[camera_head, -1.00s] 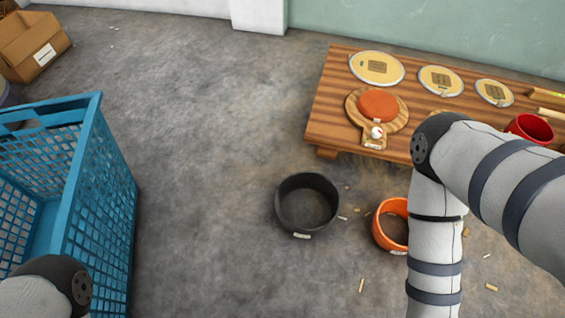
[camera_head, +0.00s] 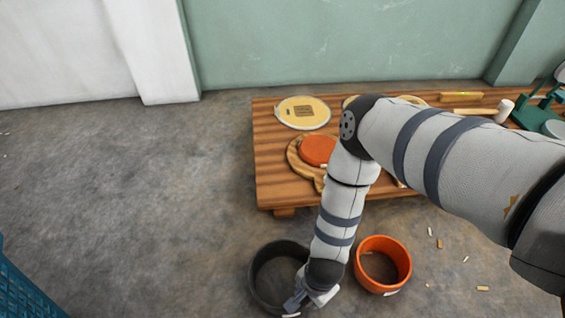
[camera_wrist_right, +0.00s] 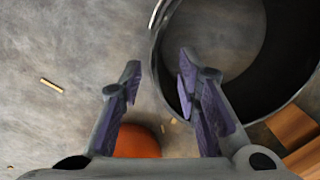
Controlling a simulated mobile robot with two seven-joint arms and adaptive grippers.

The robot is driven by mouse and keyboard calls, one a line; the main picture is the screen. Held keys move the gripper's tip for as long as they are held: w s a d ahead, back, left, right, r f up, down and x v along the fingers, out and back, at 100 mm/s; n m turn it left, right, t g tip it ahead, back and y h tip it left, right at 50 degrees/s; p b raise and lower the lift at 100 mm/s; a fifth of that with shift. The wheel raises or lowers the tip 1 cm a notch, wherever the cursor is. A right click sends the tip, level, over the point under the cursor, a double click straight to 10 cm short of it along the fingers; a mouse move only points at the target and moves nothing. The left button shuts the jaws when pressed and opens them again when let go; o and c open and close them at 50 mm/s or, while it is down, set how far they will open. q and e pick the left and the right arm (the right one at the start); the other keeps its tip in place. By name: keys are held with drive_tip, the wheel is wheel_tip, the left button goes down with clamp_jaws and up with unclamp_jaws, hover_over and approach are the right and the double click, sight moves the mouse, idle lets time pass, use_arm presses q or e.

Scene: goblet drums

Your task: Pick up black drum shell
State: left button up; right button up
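The black drum shell (camera_head: 264,265) stands on the floor, open end up, at the bottom middle of the head view. In the right wrist view the black drum shell (camera_wrist_right: 286,66) fills the upper right. My right gripper (camera_head: 297,303) is at the shell's near right side and hides part of it. My left gripper is not in view.
An orange drum shell (camera_head: 401,258) stands on the floor close to the right of the black one. A low wooden table (camera_head: 266,160) with drum heads and tools is behind. A blue crate (camera_head: 25,290) is at lower left.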

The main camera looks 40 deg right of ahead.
sight(304, 307)
drive_tip(key=f+b, duration=0.1)
drive_tip(key=f, duration=0.1)
drive_tip(key=f+b, duration=0.1)
drive_tip(key=f, duration=0.1)
drive_tip(key=f+b, duration=0.1)
drive_tip(key=f, duration=0.1)
drive_tip(key=shift+w+a, duration=0.2)
drive_tip(key=shift+a, duration=0.1)
drive_tip(key=shift+r, duration=0.1)
clamp_jaws()
